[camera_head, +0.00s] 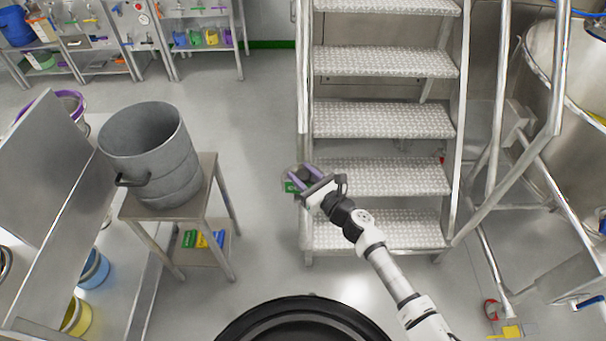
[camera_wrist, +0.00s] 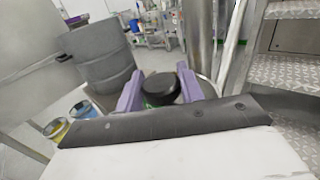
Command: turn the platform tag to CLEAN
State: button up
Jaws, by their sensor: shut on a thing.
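The platform tag (camera_head: 291,187) shows in the head view as a small green plate with pale marks, at the left post of the metal steps. Its wording is too small to read. My gripper (camera_head: 300,177) is at the tag, its purple fingers partly covering it. In the wrist view, a round black knob (camera_wrist: 161,88) sits between the two purple fingers of my gripper (camera_wrist: 160,85), which are shut on it. A sliver of green shows below the knob; the rest of the tag is hidden there.
The stair treads (camera_head: 382,119) rise just right of my gripper. A grey drum (camera_head: 165,165) stands on a small steel table at the left. A large steel vessel (camera_head: 560,75) is at the right. The floor between table and steps is clear.

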jog(key=shift+n+g+y, duration=0.5)
jog(key=shift+y, duration=0.1)
jog(key=shift+f, duration=0.1)
jog(key=o, duration=1)
jog(key=shift+c, duration=0.2)
jog(key=b+v, duration=0.3)
jog(key=v, duration=1.1)
jog(key=shift+b, duration=0.35)
jog(key=shift+w, duration=0.1)
